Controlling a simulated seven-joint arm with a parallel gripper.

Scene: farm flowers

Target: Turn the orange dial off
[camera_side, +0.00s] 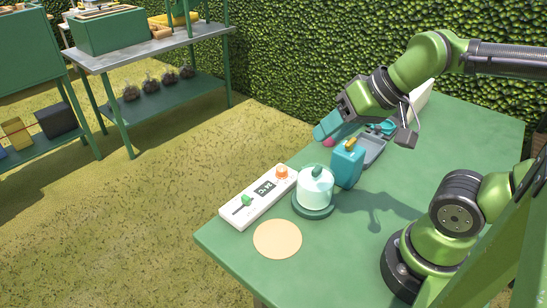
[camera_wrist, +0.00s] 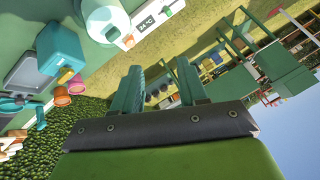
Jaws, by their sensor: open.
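The orange dial (camera_side: 282,172) sits at the far right end of a white control panel (camera_side: 240,212) with a dark display reading 24 °C and a green knob. In the wrist view the dial (camera_wrist: 128,40) is small, near the top edge at the end of the panel (camera_wrist: 158,8). My gripper (camera_side: 328,128) is in the air above the table's back part, to the right of and higher than the dial, apart from it. In the wrist view its two teal fingers (camera_wrist: 158,86) are spread with nothing between them. The dial's pointer setting is too small to tell.
A round tan mat (camera_side: 277,239) lies in front. The green table's right part (camera_side: 460,135) is clear.

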